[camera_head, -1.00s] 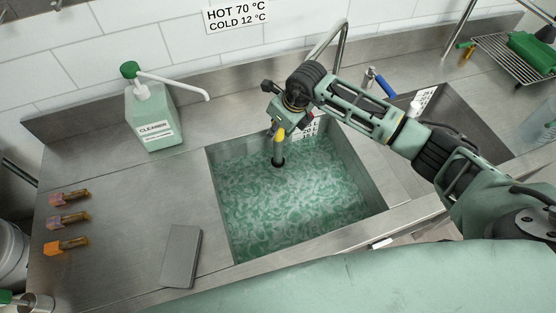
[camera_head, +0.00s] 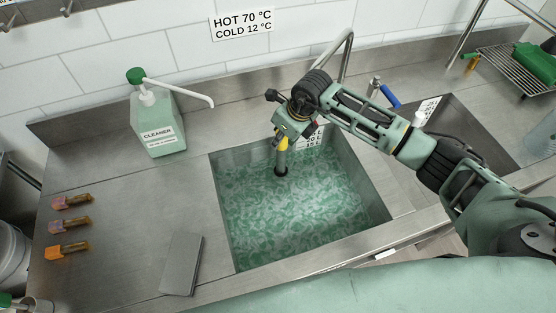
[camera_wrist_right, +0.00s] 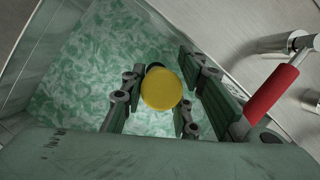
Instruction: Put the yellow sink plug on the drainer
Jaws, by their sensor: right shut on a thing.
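The yellow sink plug (camera_head: 282,145) is upright in the left sink basin, with a dark lower end at the patterned green water. My right gripper (camera_head: 285,137) reaches down over it from above and is shut on its yellow upper part. In the right wrist view the plug's round yellow top (camera_wrist_right: 161,89) sits between the two fingers (camera_wrist_right: 158,100). The plug's lower end is mostly hidden there. The drainer (camera_head: 487,58) is a wire rack at the far right, beyond the right basin.
A green object (camera_head: 537,62) lies on the drainer. A tap (camera_head: 347,55) stands behind the left basin, and a blue-handled lever (camera_head: 389,95) is to its right. A cleaner bottle (camera_head: 158,125), several small brushes (camera_head: 70,221) and a grey slab (camera_head: 181,264) are on the left counter.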

